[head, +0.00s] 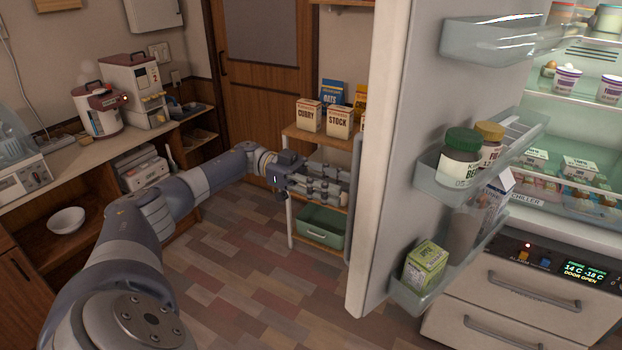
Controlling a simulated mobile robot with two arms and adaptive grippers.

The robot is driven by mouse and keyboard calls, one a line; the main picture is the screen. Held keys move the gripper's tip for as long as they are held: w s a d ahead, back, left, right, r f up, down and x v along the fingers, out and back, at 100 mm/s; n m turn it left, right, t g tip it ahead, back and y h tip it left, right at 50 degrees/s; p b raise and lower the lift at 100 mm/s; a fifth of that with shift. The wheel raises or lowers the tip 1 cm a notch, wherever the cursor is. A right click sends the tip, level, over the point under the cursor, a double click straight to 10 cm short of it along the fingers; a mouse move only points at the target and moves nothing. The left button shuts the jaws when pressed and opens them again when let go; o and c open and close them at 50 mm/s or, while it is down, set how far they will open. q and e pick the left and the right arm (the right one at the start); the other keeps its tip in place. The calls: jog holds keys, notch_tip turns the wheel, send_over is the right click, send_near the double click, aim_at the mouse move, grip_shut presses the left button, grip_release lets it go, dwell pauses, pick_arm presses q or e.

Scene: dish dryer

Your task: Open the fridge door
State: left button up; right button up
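The fridge door (415,130) stands wide open on the right, swung out towards me. Its inner face shows clear bins holding jars and cartons. The lit fridge interior (585,130) is exposed behind it. The panel display (584,270) reads "DOOR OPEN". My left gripper (343,190) is just left of the door's free edge in the picture, pointing right towards the door's outer side. Its two fingers look spread, with nothing seen between them. I cannot tell whether they touch the door. My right gripper is not in view.
A shelf cart (290,220) with cartons and a green bin (320,226) stands behind my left gripper. A counter with appliances (100,140) runs along the left. Freezer drawers (520,292) are shut below the fridge. The tiled floor (255,290) in the middle is clear.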

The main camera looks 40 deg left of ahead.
pick_arm(q)
jog(key=v, duration=0.7)
jog(key=shift+a, duration=0.15)
dwell(0.4)
